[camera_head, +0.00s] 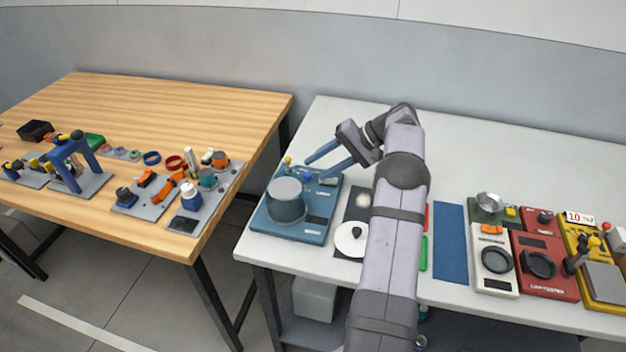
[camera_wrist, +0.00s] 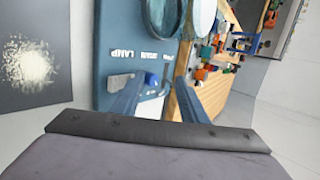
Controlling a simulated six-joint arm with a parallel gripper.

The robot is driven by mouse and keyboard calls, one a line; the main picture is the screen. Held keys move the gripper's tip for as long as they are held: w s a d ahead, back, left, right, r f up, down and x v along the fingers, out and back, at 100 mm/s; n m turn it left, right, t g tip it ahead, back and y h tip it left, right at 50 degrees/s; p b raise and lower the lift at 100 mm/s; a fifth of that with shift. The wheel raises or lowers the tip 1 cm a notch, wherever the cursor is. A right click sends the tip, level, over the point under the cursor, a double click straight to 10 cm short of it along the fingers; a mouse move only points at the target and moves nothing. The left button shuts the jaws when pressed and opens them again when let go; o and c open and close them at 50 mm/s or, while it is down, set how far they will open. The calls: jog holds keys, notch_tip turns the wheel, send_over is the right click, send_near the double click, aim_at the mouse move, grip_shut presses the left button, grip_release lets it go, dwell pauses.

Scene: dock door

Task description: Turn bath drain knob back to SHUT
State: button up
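The blue bath station (camera_head: 318,222) stands at the left end of the white table and carries a teal round tub (camera_head: 286,207). Small controls sit along its back edge, including a blue knob (camera_head: 307,176). In the wrist view the blue knob (camera_wrist: 151,79) shows near a grey piece (camera_wrist: 120,82) and white lettering, part of which reads LAMP. I cannot read which way the knob points. My gripper (camera_head: 314,168) is over the back of the station with its two blue fingers apart. In the wrist view my gripper (camera_wrist: 156,86) shows the knob between the fingers, with no clear contact.
A black panel (camera_head: 357,202) with pale grains and a white disc (camera_head: 350,239) lies right of the station. A blue mat (camera_head: 451,240) and red, white and yellow stations lie farther right. A wooden table (camera_head: 150,100) with many small parts stands left, across a gap.

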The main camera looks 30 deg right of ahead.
aim_at(310, 174)
jog(key=m, duration=0.3)
jog(key=m+t+b, duration=0.1)
jog(key=m, duration=0.1)
jog(key=shift+s+d+f, duration=0.25)
jog(key=shift+s+f, duration=0.1)
jog(key=shift+f, duration=0.05)
jog(key=m, duration=0.1)
jog(key=m+t+b, duration=0.1)
jog(key=m, duration=0.3)
jog(key=shift+s+d+f+y+b, duration=0.25)
jog(key=shift+s+d+y+b, duration=0.05)
jog(key=shift+s+d, duration=0.05)
jog(key=m, duration=0.1)
jog(key=m+t, duration=0.1)
jog(key=m, duration=0.1)
jog(key=m+t+b, duration=0.1)
jog(key=m, duration=0.1)
jog(key=shift+s+d+f, duration=0.15)
jog(key=shift+s+d, duration=0.2)
jog(key=shift+d, duration=0.05)
jog(key=m, duration=0.3)
jog(key=d+m+t+b, duration=0.1)
jog(key=m, duration=0.1)
jog(key=shift+s, duration=0.3)
jog(key=shift+p+x, duration=0.8)
jog(key=shift+x, duration=2.95)
jog(key=shift+d, duration=0.1)
grip_shut()
